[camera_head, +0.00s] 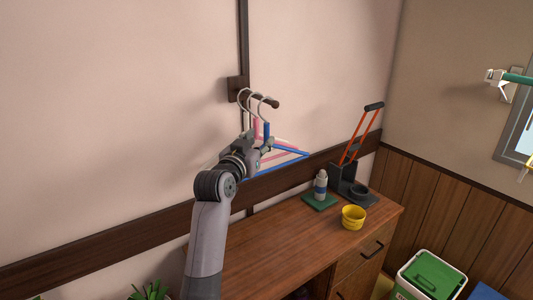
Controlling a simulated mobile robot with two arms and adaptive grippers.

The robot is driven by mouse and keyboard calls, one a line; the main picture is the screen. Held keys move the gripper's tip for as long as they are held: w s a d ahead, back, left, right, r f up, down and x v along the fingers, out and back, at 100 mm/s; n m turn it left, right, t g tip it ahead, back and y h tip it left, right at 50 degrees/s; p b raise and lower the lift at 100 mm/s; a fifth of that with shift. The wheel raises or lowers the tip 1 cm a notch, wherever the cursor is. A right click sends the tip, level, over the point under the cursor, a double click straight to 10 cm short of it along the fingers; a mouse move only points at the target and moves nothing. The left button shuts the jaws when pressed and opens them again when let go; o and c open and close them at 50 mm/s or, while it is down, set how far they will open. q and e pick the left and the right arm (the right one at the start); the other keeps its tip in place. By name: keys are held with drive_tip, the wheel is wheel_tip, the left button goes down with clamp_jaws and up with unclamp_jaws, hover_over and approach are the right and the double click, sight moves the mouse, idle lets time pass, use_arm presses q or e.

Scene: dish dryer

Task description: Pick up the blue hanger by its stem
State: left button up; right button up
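The blue hanger (285,162) hangs with white and pink hangers (255,126) from a dark wall peg (268,102). Its white hook is over the peg, and its short blue stem shows just below. My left gripper (261,139) is at the hangers' stem height, in front of them, and covers part of them. Its two fingers look apart, with the blue stem near the gap. I cannot tell whether they touch it. My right gripper is not in view.
A wooden cabinet (277,246) stands below, carrying a bottle (320,184), a yellow bowl (353,217) and a black stand with orange bars (352,160). A green-lidded bin (431,276) is at the lower right. The wall is close behind the hangers.

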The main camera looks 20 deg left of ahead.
sight(265, 134)
use_arm(q)
drive_tip(key=w+p, duration=0.2)
drive_tip(key=w, duration=0.2)
drive_tip(key=shift+w+d+r, duration=0.1)
drive_tip(key=shift+w+d, duration=0.05)
drive_tip(key=shift+w, duration=0.8)
drive_tip(key=shift+c, duration=0.2)
clamp_jaws()
